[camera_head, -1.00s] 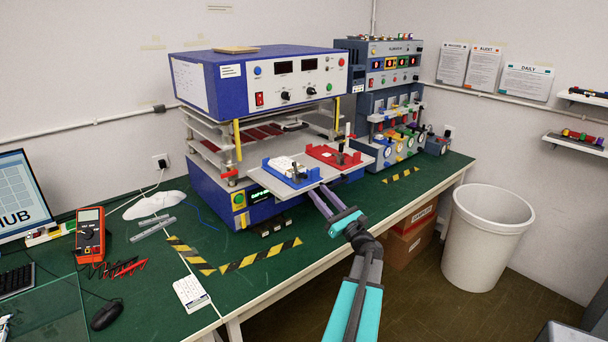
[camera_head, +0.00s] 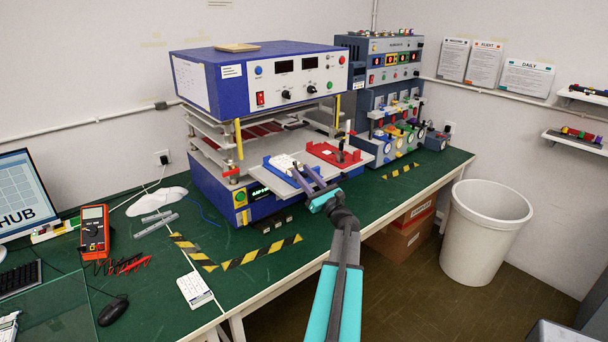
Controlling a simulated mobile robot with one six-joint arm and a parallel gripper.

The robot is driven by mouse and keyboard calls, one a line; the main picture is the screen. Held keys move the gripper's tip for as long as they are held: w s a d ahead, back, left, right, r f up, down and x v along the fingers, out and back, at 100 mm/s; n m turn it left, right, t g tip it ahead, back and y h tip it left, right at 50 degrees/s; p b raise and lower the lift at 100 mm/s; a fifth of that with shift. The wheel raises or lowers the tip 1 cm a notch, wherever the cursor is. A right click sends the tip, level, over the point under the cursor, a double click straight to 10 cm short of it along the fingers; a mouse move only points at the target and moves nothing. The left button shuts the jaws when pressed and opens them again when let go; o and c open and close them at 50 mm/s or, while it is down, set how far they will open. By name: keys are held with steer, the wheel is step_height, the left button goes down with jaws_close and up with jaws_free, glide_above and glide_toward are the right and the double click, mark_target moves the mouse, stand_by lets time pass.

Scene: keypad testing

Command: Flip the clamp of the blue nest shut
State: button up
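The blue nest (camera_head: 268,167) sits on the left of the grey pull-out tray (camera_head: 283,186) of the blue test machine, with a white piece (camera_head: 285,161) on it. My gripper (camera_head: 301,170) is at the right front of the blue nest, its two dark purple fingers spread with a gap between them. The fingers cover the blue nest's clamp area, so I cannot tell the clamp's position or whether they touch it. The red nest (camera_head: 322,149) is to the right, with a dark clamp (camera_head: 341,150) standing upright on it.
The blue machine (camera_head: 215,75) stands above and behind the tray. A second grey-blue tester (camera_head: 375,105) is to the right. A multimeter (camera_head: 95,230) lies at the left.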

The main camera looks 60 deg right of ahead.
steer(key=shift+c, duration=0.2)
jaws_close()
